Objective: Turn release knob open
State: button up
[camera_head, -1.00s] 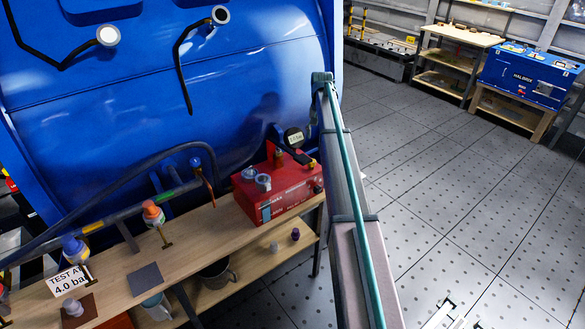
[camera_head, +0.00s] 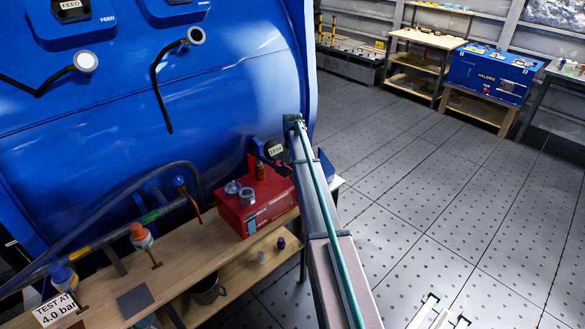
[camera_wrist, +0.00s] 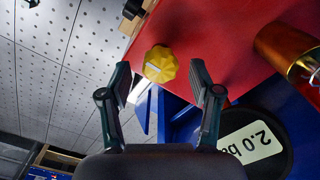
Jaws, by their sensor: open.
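A yellow lobed knob (camera_wrist: 160,63), which I take to be the release knob, sits at the red unit's (camera_wrist: 220,35) edge in the wrist view. My gripper (camera_wrist: 160,72) is open, with one dark finger to each side of the knob in the picture. I cannot tell whether the fingers reach its depth; no contact shows. In the head view the red unit (camera_head: 252,212) stands on the wooden bench against the blue tank, and my arm reaches in from the lower right. The knob is not clearly visible there.
The blue tank (camera_head: 150,90) rises behind the bench (camera_head: 185,250). The tiled floor (camera_head: 430,180) at right is open.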

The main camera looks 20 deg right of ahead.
jog(key=shift+f, duration=0.5)
jog(key=c, duration=1.1)
jog(key=shift+c, duration=0.2)
